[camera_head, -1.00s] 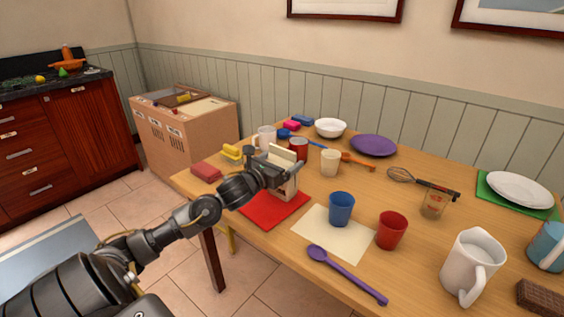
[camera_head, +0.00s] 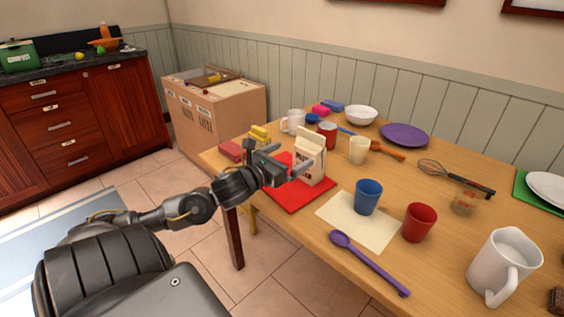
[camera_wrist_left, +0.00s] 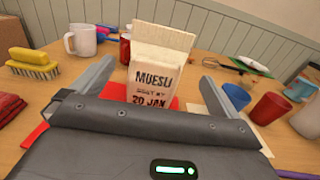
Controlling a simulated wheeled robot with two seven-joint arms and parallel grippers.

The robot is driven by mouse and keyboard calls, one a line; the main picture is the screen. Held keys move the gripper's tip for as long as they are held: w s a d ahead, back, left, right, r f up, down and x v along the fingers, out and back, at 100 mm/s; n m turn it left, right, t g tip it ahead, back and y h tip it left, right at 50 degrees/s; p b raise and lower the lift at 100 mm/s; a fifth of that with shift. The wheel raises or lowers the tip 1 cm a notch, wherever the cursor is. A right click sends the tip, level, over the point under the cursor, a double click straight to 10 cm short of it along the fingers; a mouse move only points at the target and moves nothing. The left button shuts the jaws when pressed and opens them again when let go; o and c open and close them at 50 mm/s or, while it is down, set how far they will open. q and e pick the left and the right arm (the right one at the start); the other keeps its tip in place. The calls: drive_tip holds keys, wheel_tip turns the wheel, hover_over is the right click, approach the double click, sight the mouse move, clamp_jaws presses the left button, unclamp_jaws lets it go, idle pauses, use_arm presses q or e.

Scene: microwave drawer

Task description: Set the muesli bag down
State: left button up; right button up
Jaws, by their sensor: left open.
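The muesli bag (camera_head: 310,158) is a cream carton-like bag with dark lettering. It stands upright on the red mat (camera_head: 290,200) on the wooden table. In the left wrist view the bag (camera_wrist_left: 155,75) faces me, with "MUESLI" and a date printed on it. My left gripper (camera_head: 282,163) is open, just to the left of the bag. In the left wrist view its two fingers are spread wide to either side of the bag, apart from it. The lower part of the bag is hidden there by the gripper body. My right gripper is not in view.
A cream mat (camera_head: 350,228) with a blue cup (camera_head: 367,197) lies right of the red mat. A red cup (camera_head: 419,222) and purple spoon (camera_head: 370,262) are nearby. A red can (camera_head: 327,134), white mug (camera_head: 293,121) and cream cup (camera_head: 358,150) stand behind the bag.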

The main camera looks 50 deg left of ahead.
use_arm(q)
drive_tip(key=shift+s, duration=1.3)
